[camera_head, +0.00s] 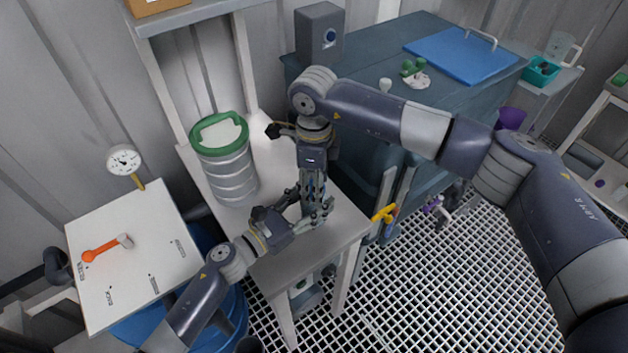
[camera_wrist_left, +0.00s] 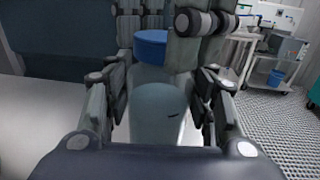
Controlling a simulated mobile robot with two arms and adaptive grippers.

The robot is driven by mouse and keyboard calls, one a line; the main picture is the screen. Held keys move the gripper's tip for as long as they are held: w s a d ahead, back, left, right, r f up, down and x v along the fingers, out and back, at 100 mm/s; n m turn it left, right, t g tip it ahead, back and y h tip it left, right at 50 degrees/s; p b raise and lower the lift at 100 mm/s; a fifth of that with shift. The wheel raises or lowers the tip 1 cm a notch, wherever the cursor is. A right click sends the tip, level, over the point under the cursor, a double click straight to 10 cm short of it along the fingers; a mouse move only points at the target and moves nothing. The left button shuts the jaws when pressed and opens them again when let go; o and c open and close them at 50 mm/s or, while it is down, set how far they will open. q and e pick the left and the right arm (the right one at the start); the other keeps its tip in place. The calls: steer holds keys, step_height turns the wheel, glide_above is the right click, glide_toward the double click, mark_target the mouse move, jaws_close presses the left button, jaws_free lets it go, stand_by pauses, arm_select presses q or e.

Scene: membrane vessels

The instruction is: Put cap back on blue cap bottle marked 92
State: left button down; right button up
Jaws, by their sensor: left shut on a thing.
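The bottle (camera_wrist_left: 157,115) is pale and translucent with a small dark mark on its side, too small to read. It stands roughly upright between the fingers of my left gripper (camera_head: 306,214), which is shut on it above the small white table (camera_head: 345,228). The blue cap (camera_wrist_left: 150,47) is at the top of the bottle. My right gripper (camera_head: 314,188) points down from above, its fingers on both sides of the cap and apparently shut on it. Whether the cap sits on the neck or just above it, I cannot tell. In the head view the grippers hide bottle and cap.
A metal drum with a green lid (camera_head: 227,172) stands on the table beside the grippers. A white board (camera_head: 135,270) with an orange-handled valve and a gauge (camera_head: 124,160) is at the left. A blue-grey cabinet (camera_head: 385,60) stands behind. Grated floor (camera_head: 450,270) lies at the right.

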steer(key=c, duration=0.6)
steer(key=o, duration=1.3)
steer(key=shift+r, duration=0.1)
step_height(320, 180, up, 12)
arm_select(q)
steer(key=c, duration=0.6)
jaws_free()
